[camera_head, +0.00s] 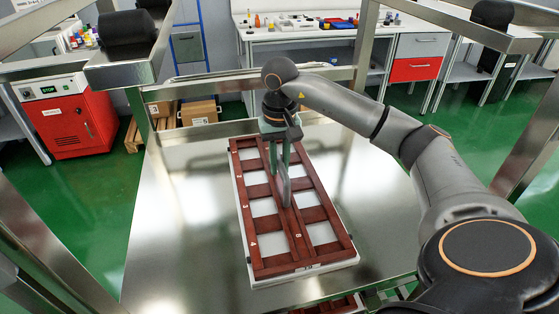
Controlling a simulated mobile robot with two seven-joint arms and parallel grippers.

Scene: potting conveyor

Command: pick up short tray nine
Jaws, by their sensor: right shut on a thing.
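A reddish-brown wooden tray frame (270,265) with several rectangular openings lies flat on the steel table. A white surface shows through its openings and along its edges. Small white marks are on its bars, but I cannot clearly read a nine. My right gripper (281,190) points down from above into the middle of the tray. It is shut on the tray, apparently at the central bar; the exact contact is partly hidden by the fingers. I cannot tell whether the tray touches the table or is slightly raised. My left gripper is not in view.
The steel table (185,235) is bare on both sides of the tray. Part of another reddish-brown tray (340,306) shows at the bottom edge. Steel frame posts stand around the table. A red cabinet (72,125) and a white workbench (315,33) stand beyond it.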

